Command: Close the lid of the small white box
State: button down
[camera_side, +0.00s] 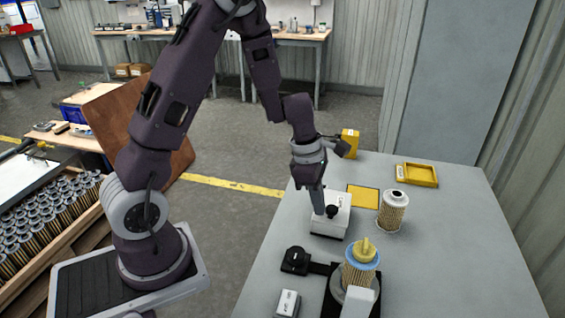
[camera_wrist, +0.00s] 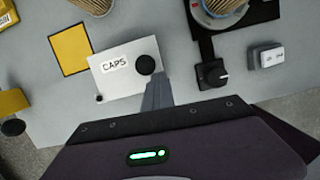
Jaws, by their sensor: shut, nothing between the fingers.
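The small white box (camera_side: 338,222) stands on the grey table, and its lid lies flat on top, looking closed. The lid has a black round knob (camera_side: 331,211). In the wrist view the white box (camera_wrist: 115,84) shows from above with a "CAPS" label, and the knob (camera_wrist: 146,64) is near its right edge. My gripper (camera_side: 319,211) is shut and empty, pointing down at the box right beside the knob. In the wrist view its fingertips (camera_wrist: 158,82) are just below and right of the knob. I cannot tell whether they touch the knob or the lid.
A yellow square (camera_side: 362,197) lies behind the box. A filter cartridge (camera_side: 393,211) stands to its right. Another cartridge (camera_side: 361,269) sits in a black fixture in front, near a black dial (camera_side: 295,260). A yellow tray (camera_side: 417,175) lies farther back. The table's right side is clear.

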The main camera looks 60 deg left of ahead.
jog(key=shift+s+d, duration=0.1)
jog(key=shift+s, duration=0.25)
jog(key=s+a+r, duration=0.2)
jog(key=s+r, duration=0.3)
jog(key=r, duration=0.6)
jog(key=s+d+r+m+t+y, duration=0.1)
jog(key=s+d+r+m, duration=0.3)
jog(key=s+m, duration=0.4)
jog(key=s+d+r+m+t+y, duration=0.1)
jog(key=s+d+r+m, duration=0.3)
jog(key=m, duration=1.4)
jog(key=s+r+t, duration=0.1)
jog(key=s+r, duration=0.1)
jog(key=s, duration=0.2)
jog(key=shift+t, duration=0.4)
